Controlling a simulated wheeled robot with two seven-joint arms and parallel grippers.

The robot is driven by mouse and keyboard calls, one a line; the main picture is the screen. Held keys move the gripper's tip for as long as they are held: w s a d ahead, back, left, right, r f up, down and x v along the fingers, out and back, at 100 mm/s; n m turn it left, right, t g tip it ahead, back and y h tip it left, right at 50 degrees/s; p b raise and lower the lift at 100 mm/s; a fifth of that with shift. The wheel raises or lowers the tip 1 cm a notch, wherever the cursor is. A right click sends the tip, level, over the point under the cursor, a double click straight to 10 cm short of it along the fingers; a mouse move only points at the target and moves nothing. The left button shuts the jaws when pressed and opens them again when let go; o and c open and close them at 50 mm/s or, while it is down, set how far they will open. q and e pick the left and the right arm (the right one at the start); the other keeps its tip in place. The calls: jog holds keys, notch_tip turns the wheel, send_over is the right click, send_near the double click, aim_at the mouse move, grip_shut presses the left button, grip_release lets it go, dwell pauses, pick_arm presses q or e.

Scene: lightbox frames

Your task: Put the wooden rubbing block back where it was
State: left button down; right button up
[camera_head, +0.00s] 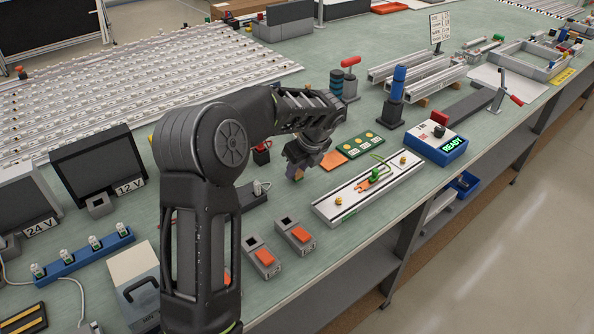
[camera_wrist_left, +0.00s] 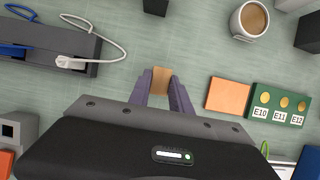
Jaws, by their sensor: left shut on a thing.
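My left gripper (camera_head: 297,174) is shut on a small tan wooden block (camera_wrist_left: 161,80), which sits between its two fingertips (camera_wrist_left: 162,92). In the head view only a sliver of the block (camera_head: 299,179) shows below the fingers. I cannot tell whether the block touches the bench. A flat orange square (camera_head: 333,160) lies on the bench to the right of the gripper; it also shows in the wrist view (camera_wrist_left: 228,94), apart from the block. My right gripper is not in view.
A green board (camera_head: 361,145) with brass discs lies beside the orange square. A white rail fixture (camera_head: 335,207) lies in front. A dark cable block (camera_wrist_left: 50,48) is left of the gripper, and a coffee mug (camera_wrist_left: 250,21) is behind. Orange-button boxes (camera_head: 294,237) stand nearby.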

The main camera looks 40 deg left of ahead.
pick_arm(q)
jog(key=shift+f, duration=0.45)
jog(key=shift+f, duration=0.1)
jog(key=c, duration=1.2)
grip_release()
jog(key=v, duration=1.2)
